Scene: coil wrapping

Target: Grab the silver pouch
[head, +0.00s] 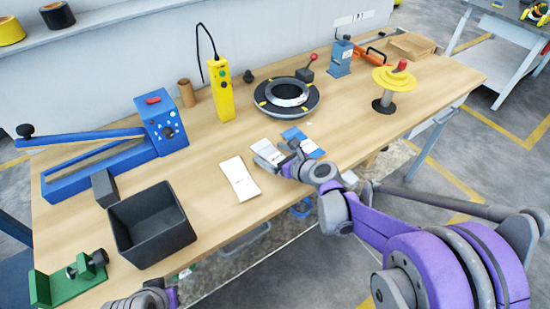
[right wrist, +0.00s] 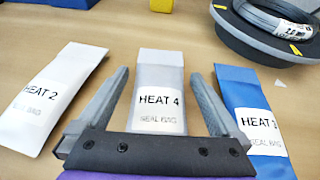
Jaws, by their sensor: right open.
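The silver pouch (head: 266,152) lies flat on the wooden table, in the middle of a row of three pouches. In the right wrist view the silver pouch (right wrist: 160,75) is labelled "HEAT 4". My right gripper (head: 283,151) is open over the near end of the silver pouch. In the right wrist view its fingers (right wrist: 159,76) stand apart, one on each side of the pouch, and do not hold it. Part of my left gripper (head: 160,298) shows at the bottom edge of the head view; its fingers cannot be made out.
A white pouch (head: 240,179) labelled "HEAT 2" lies left of the silver one, and a blue pouch (head: 306,143) lies right. Behind them is a round black stand with a coil (head: 288,93). A black bin (head: 150,224) and blue lever tool (head: 100,160) are at left.

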